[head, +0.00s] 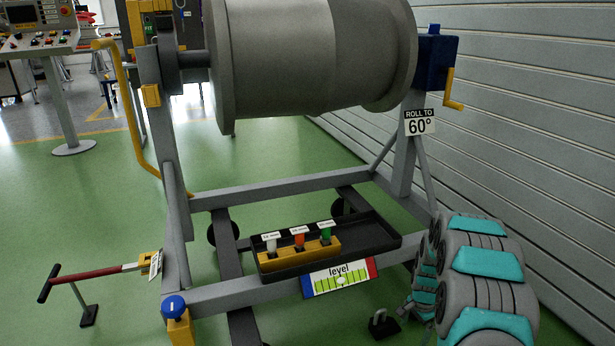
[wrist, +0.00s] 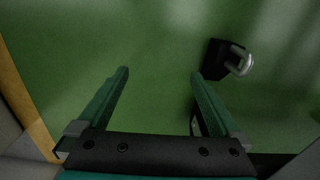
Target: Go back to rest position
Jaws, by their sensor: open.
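My gripper (wrist: 160,74) shows in the wrist view with its two green fingers wide apart. Nothing is between them, only green floor behind. In the head view my grey and teal arm is folded at the lower right, beside the engine stand.
The grey stand (head: 280,186) carries a large grey cylinder (head: 315,55). A black tray (head: 370,236) on it holds a yellow block (head: 300,258) with three coloured pieces. A black floor fitting (head: 382,324) with a metal loop (wrist: 240,62) lies near my arm. A ribbed wall (head: 520,130) stands right.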

